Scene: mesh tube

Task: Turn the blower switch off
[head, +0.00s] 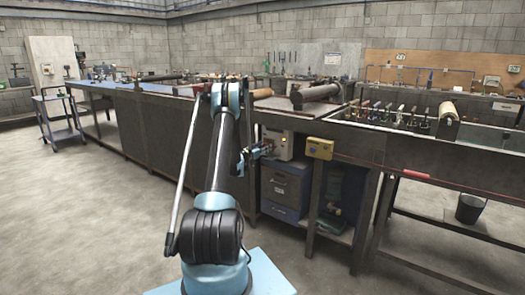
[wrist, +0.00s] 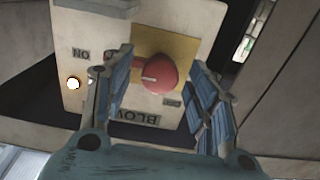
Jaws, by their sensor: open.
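The blower switch is a round red knob (wrist: 157,74) with a white mark pointing left in the wrist view. It sits on a yellow plate (wrist: 185,46) on a pale box (wrist: 200,18). An upside-down ON label (wrist: 80,53) is on the left, and a small, unreadable label (wrist: 172,102) is on the right. A partly covered upside-down label (wrist: 138,117) starts with BLOW. A white lamp (wrist: 73,84) is lit. My gripper (wrist: 158,72) is open, one finger on each side of the knob; contact cannot be told. The box (head: 277,142) also shows in the head view, my gripper (head: 262,151) at its front.
A yellow box (head: 320,148) hangs on the bench front to the right. Blue drawers (head: 284,188) stand below the switch box. A bucket (head: 470,208) is under the right bench. The floor (head: 95,225) at left is clear.

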